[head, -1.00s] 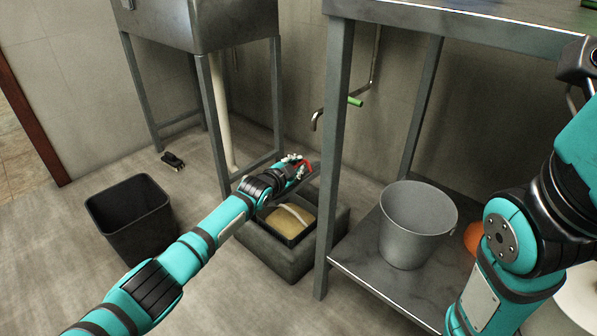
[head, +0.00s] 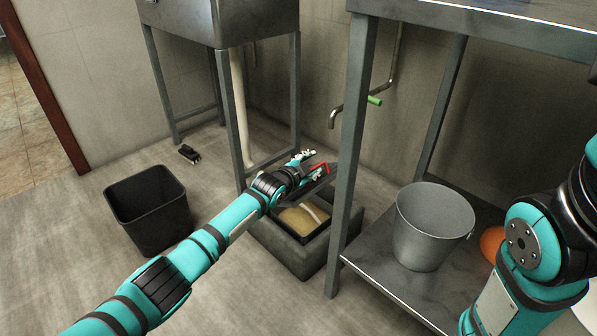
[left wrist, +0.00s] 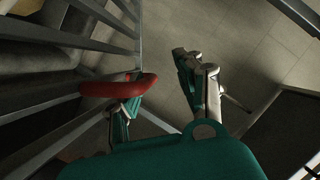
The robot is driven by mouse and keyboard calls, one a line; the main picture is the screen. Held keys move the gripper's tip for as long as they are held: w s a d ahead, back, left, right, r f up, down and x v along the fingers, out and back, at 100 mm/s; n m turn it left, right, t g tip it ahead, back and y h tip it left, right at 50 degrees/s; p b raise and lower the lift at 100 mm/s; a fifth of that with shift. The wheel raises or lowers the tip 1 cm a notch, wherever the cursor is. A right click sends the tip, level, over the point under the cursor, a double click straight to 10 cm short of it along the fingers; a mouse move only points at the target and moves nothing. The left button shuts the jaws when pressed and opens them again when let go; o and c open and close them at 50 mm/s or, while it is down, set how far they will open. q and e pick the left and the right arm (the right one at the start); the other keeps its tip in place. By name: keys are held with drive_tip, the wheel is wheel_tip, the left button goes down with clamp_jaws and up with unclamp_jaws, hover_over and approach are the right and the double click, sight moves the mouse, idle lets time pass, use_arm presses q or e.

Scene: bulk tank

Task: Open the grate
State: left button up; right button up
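The dark grate (head: 312,186) stands tilted up over the grey floor basin (head: 297,256), beside the table leg. Its red handle (head: 321,169) is at the upper part. In the left wrist view, the grate's bars (left wrist: 62,118) fill the left side and the red handle (left wrist: 118,86) lies close by one finger. My left gripper (head: 304,165) is at the handle. The left wrist view shows its fingers (left wrist: 160,95) spread wide, with the handle by the left finger and not clamped. Contact is unclear. My right gripper is out of view.
A black bin (head: 150,210) stands left of the basin. A table leg (head: 347,160) rises just right of the basin. The floor in front is open.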

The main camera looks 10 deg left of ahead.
use_arm(q)
wheel_tip(320, 180, up, 3)
hover_over(291, 199)
drive_tip(key=shift+w+r, duration=0.1)
drive_tip(key=shift+w, duration=0.05)
idle(0.4)
